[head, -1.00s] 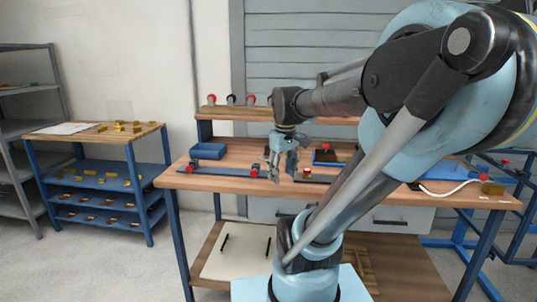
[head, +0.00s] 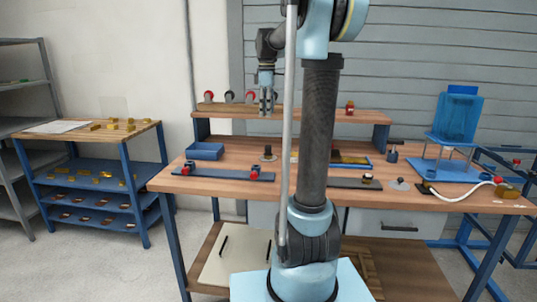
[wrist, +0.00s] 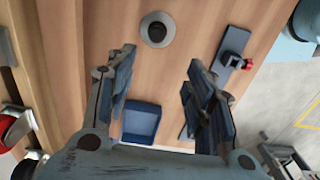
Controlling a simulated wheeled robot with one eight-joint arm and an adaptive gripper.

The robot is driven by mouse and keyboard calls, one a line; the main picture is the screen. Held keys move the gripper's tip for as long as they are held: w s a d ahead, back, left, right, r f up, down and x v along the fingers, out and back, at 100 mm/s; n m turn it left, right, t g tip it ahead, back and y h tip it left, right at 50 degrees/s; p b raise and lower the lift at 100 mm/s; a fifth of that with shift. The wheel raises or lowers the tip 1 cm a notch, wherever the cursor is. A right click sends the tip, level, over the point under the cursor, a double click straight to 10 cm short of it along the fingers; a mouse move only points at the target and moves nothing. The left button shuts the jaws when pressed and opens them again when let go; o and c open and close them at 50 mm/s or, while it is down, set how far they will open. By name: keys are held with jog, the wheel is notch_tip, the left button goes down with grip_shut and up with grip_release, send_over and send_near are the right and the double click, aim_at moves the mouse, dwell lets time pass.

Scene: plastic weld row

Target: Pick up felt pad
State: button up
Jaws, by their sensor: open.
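My gripper (head: 267,108) is open and empty, raised above the wooden bench in front of its back shelf. In the wrist view its two fingers (wrist: 160,75) are spread wide, with bare bench and a blue tray seen between them. A small round grey disc with a dark knob (head: 269,154) stands on the bench below my gripper. It also shows in the wrist view (wrist: 156,29), beyond the fingertips and apart from them. A flatter grey disc with a knob (head: 399,184) lies at the bench's front right. I cannot tell for sure which thing is the felt pad.
A blue tray (head: 207,151) is at the bench's left. A blue rail with red clamps (head: 224,174) lies along the front edge. The back shelf (head: 238,112) carries several rollers. A blue stand (head: 456,125) is at right. A side cart (head: 85,137) stands left.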

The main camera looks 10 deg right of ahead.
aim_at(268, 147)
jog(key=f, duration=1.7)
jog(key=shift+w+d+f, duration=0.15)
jog(key=shift+w+d, duration=0.25)
grip_shut()
